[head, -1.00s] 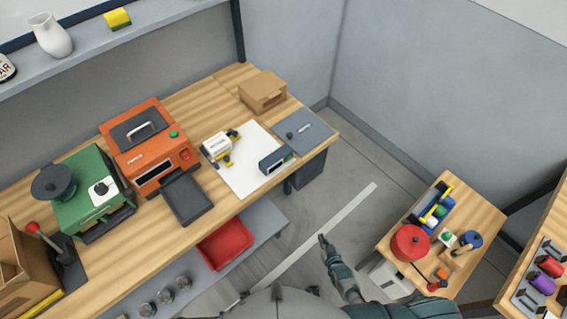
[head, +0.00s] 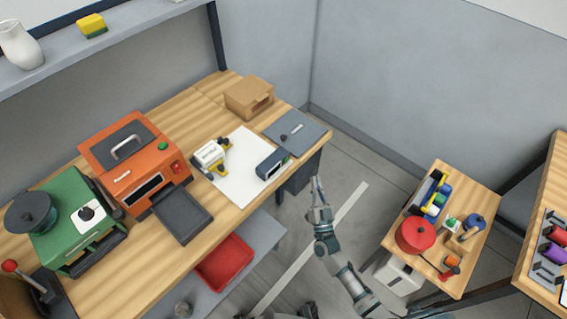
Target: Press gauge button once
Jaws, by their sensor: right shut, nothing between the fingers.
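A small dark blue-grey box (head: 272,165) with a light display-like end face stands on the white sheet (head: 235,188) near the bench's front edge; it looks like the gauge. I cannot make out its button clearly. A white and yellow device (head: 211,157) with a dark knob stands to its left on the same sheet. My right gripper (head: 316,184) is shut and empty. In the picture it is to the right of the dark box, over the floor just off the bench's front edge, apart from the box. My left gripper is not in view.
The wooden bench (head: 213,220) also holds an orange machine (head: 158,168), a green machine (head: 68,200), a grey plate (head: 296,133) and a cardboard box (head: 249,96). A red tray (head: 222,262) sits below. A side table (head: 462,185) with a red pot (head: 415,235) stands right.

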